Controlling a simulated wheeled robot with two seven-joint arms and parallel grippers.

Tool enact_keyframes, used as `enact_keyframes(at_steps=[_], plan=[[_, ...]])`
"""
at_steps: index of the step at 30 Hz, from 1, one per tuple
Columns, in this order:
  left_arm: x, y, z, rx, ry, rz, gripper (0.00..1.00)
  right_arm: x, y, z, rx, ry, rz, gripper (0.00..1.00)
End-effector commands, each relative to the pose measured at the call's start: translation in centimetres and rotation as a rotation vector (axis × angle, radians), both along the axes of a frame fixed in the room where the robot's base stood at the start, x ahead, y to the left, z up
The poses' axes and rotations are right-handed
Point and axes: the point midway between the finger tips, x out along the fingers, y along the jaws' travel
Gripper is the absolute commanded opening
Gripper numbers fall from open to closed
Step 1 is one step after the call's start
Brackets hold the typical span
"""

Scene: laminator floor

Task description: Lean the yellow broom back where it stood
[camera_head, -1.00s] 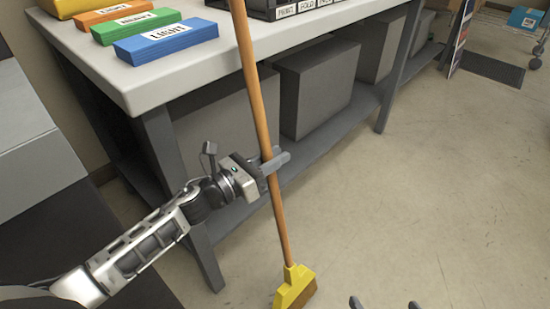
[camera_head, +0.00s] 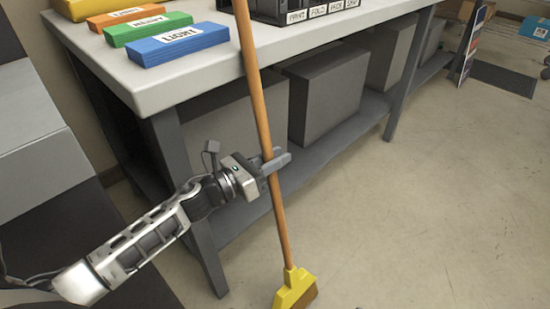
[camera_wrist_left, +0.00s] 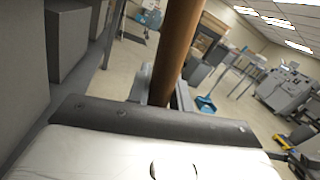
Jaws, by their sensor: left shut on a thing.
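The yellow broom (camera_head: 294,289) has a wooden handle and a yellow head. It is slightly tilted, its head low near the floor in front of the table; I cannot tell if the bristles touch the floor. My left gripper (camera_head: 274,163) is shut on the handle about midway up. The handle passes in front of the table edge and its top runs out of the picture. In the left wrist view the handle (camera_wrist_left: 175,50) rises between the fingers of my gripper (camera_wrist_left: 165,90). My right gripper is not in the head view now.
A white-topped table (camera_head: 140,85) with grey legs stands behind the broom. It bears blue (camera_head: 178,45), green and orange labelled blocks and a black labelled organiser (camera_head: 315,12). Grey boxes (camera_head: 328,95) fill its lower shelf. The floor to the right is clear up to a dark mat (camera_head: 505,77).

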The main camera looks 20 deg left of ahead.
Motion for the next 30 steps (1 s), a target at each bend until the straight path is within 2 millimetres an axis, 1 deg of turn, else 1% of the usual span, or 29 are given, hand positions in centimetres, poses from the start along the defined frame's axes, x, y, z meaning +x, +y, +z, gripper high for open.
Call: enact_keyframes(at_steps=[3,4,6,17,20,21,24,30], plan=[[0.0,0.0,0.2,-0.003,-0.003,-0.001,0.00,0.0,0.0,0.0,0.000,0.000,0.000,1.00],[0.0,0.0,0.2,-0.003,-0.003,-0.001,0.30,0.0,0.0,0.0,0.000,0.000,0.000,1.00],[0.0,0.0,0.2,-0.003,-0.003,-0.001,0.47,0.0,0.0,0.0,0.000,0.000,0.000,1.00],[0.0,0.0,-0.1,0.000,0.002,0.000,0.47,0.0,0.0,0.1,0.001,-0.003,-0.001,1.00],[-0.1,0.0,-0.1,-0.001,0.002,0.000,0.47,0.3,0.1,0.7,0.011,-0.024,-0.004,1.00],[-0.9,0.5,-0.3,-0.001,0.004,0.001,0.47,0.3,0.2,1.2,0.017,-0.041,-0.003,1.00],[-2.9,1.6,-0.5,-0.001,0.006,0.001,0.47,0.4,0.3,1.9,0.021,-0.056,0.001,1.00],[-7.3,4.2,-0.8,0.000,0.005,0.001,0.47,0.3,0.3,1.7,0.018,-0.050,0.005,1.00]])
